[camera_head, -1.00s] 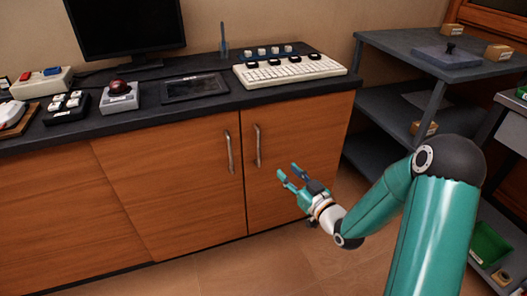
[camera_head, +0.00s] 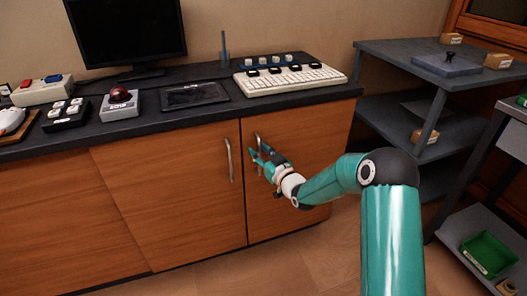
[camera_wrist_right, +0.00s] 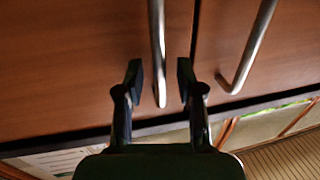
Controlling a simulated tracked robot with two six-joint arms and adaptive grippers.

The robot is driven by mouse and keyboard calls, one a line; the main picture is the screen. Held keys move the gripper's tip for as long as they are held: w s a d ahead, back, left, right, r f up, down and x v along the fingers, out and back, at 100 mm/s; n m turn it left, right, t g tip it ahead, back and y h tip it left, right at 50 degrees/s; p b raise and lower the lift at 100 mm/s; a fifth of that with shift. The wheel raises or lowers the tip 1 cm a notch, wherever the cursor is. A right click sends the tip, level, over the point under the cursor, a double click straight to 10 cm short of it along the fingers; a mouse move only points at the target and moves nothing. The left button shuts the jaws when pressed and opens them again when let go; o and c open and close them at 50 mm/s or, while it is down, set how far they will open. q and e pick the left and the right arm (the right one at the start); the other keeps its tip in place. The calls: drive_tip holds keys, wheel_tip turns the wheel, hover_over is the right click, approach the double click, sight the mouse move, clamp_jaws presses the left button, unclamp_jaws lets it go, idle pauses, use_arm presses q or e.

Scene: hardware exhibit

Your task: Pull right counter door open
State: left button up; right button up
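The right counter door (camera_head: 308,152) is a brown wood panel and stands shut under the dark counter. Its metal bar handle (camera_head: 257,137) shows only at its top in the head view; my right gripper hides the rest. My right gripper (camera_head: 256,156) is teal and dark, in front of this handle. In the right wrist view, the gripper (camera_wrist_right: 160,80) is open, with a finger on either side of a handle's end (camera_wrist_right: 158,70). I cannot tell whether the fingers touch it. My left gripper is not in view.
The neighbouring door's handle (camera_head: 229,160) is close on the left. The counter top (camera_head: 215,112) holds a monitor, a keyboard panel (camera_head: 290,78) and button boxes. A grey shelf unit (camera_head: 400,48) stands to the right. The floor before the door is clear.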

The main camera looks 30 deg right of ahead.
drive_tip(key=shift+w, duration=0.2)
clamp_jaws()
